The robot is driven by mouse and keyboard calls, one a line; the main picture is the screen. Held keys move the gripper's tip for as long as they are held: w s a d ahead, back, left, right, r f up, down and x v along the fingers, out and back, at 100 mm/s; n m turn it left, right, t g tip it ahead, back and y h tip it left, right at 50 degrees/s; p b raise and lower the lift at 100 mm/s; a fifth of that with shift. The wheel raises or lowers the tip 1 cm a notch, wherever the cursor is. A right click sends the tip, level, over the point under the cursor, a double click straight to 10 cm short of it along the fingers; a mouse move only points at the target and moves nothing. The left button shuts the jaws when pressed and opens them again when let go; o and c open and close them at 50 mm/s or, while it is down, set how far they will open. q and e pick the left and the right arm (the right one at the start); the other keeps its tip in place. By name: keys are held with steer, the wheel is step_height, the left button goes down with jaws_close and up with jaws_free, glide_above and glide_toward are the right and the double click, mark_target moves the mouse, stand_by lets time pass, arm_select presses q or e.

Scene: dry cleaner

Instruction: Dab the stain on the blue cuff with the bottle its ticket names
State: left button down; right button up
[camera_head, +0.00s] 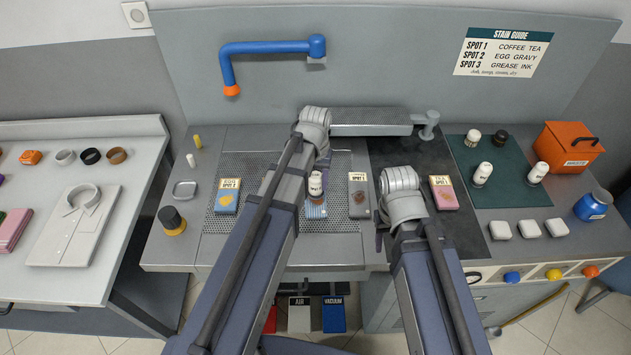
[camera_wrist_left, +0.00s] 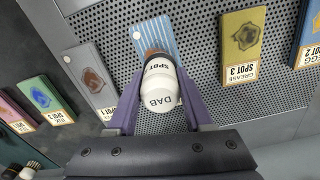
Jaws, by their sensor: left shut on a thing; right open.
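The bottle also shows in the head view (camera_head: 315,184). It is tipped nose-down over the blue striped cuff (camera_wrist_left: 154,36), which lies on the perforated board and shows in the head view (camera_head: 316,211). A brown patch shows at the bottle's nose, over the cuff; I cannot tell whether they touch. The bottle hides part of the cuff, and its ticket is not readable. My right gripper (camera_head: 384,238) is open, low over the dark counter.
Other ticketed cuffs lie near: egg (camera_head: 227,196), grease (camera_wrist_left: 241,45), a grey one (camera_head: 358,196) and tea (camera_head: 443,194). Two white bottles (camera_head: 482,174) (camera_head: 538,172) stand on the green mat (camera_head: 505,195). The stain guide (camera_head: 503,52) hangs behind. An orange box (camera_head: 568,150) stands right.

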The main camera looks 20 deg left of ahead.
mark_target(315, 175)
arm_select(q)
steer(key=shift+r+p, duration=2.2)
steer(key=shift+r, duration=0.3)
steer(key=shift+f, duration=0.15)
